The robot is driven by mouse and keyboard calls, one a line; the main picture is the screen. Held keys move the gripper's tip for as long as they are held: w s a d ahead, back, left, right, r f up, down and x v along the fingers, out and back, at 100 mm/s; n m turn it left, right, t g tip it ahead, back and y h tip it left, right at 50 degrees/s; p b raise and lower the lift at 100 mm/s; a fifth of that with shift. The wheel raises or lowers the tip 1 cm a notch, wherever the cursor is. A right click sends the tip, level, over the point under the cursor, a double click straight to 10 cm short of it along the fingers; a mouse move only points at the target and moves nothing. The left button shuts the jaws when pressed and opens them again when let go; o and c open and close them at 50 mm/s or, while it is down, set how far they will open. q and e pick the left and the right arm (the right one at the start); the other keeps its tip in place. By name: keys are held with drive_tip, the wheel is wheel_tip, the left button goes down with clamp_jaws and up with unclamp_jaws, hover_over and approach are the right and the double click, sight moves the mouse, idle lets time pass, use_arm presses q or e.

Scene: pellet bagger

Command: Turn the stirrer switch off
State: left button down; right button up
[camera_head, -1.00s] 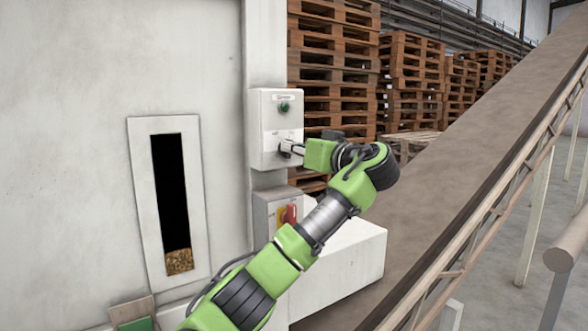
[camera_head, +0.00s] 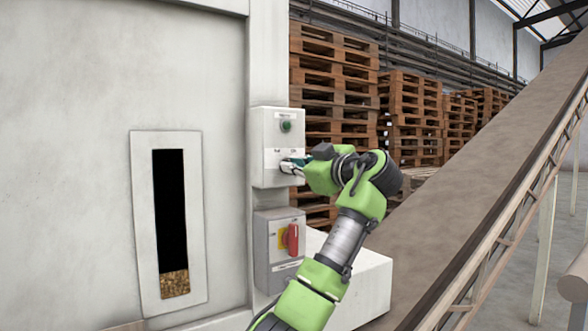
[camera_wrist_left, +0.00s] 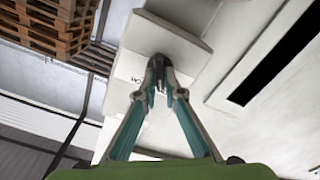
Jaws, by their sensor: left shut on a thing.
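A light grey control box (camera_head: 268,150) is on the machine's post, with a green button (camera_head: 286,126) in its upper part. My left gripper (camera_head: 285,167) reaches in from the right to the lower part of the box's face. Its fingers are closed on a small switch knob there, which they mostly hide. In the left wrist view the teal and grey fingers (camera_wrist_left: 160,80) come together against the light box face (camera_wrist_left: 150,50). Lettering by the knob is too small and covered to read, so its setting cannot be told. My right gripper is in neither view.
Below is a grey box with a red rotary handle (camera_head: 293,240) on a yellow plate. A sight window (camera_head: 170,225) with pellets at its bottom is at left. A sloping conveyor (camera_head: 480,195) runs at right. Stacked pallets (camera_head: 335,90) stand behind.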

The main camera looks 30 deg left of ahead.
use_arm(q)
drive_tip(key=shift+r, duration=0.1)
idle(0.4)
drive_tip(key=c, duration=2.1)
unclamp_jaws()
drive_tip(key=shift+c, duration=0.2)
drive_tip(key=v, duration=1.2)
